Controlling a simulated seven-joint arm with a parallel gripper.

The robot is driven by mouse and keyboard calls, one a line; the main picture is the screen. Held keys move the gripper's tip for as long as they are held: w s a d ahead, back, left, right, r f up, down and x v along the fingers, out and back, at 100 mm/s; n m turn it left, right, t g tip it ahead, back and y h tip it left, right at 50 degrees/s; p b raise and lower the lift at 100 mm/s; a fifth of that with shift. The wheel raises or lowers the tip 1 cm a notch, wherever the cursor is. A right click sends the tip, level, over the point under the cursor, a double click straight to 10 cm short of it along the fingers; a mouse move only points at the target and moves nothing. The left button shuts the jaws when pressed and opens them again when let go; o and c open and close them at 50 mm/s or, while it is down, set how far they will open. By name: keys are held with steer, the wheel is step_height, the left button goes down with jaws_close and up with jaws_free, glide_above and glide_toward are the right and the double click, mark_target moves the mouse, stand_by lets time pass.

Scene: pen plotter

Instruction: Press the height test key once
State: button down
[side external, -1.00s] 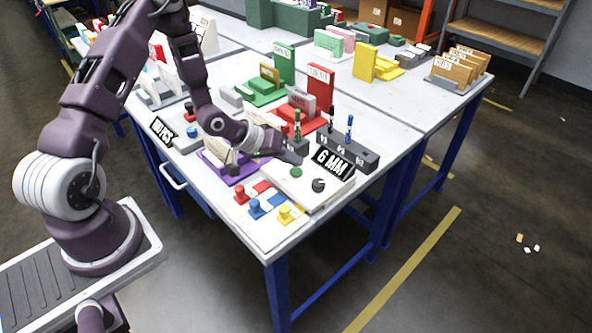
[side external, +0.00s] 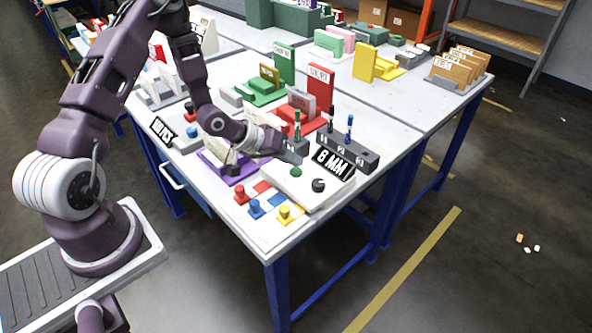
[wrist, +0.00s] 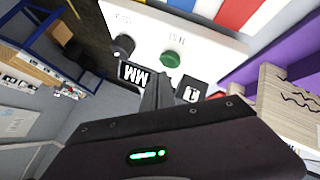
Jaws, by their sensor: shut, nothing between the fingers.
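A white control box (side external: 312,190) stands at the table's near right part. On it are a green round key (side external: 296,172) and a black knob (side external: 318,185). A black sign (side external: 333,165) at its back edge reads 8 MM. In the wrist view the green key (wrist: 170,59) has the label TEST beside it, and the knob (wrist: 123,45) is to its left. My gripper (side external: 296,159) is shut and empty, just behind the key in the side view. In the wrist view the shut fingers (wrist: 156,80) are below the key in the picture, apart from it.
A dark block holding green, black and blue pens (side external: 350,150) stands behind the box. Red, blue and yellow knobs on small plates (side external: 256,208) lie in front. A purple stand (side external: 232,170) is to the left under my wrist. Red (side external: 320,88) and green stands are farther back.

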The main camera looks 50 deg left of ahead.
mark_target(292, 172)
steer(key=shift+f, duration=0.1)
steer(key=shift+f, duration=0.35)
steer(key=shift+f, duration=0.45)
stand_by(0.6)
steer(key=shift+r, duration=0.9)
steer(key=shift+r, duration=2.5)
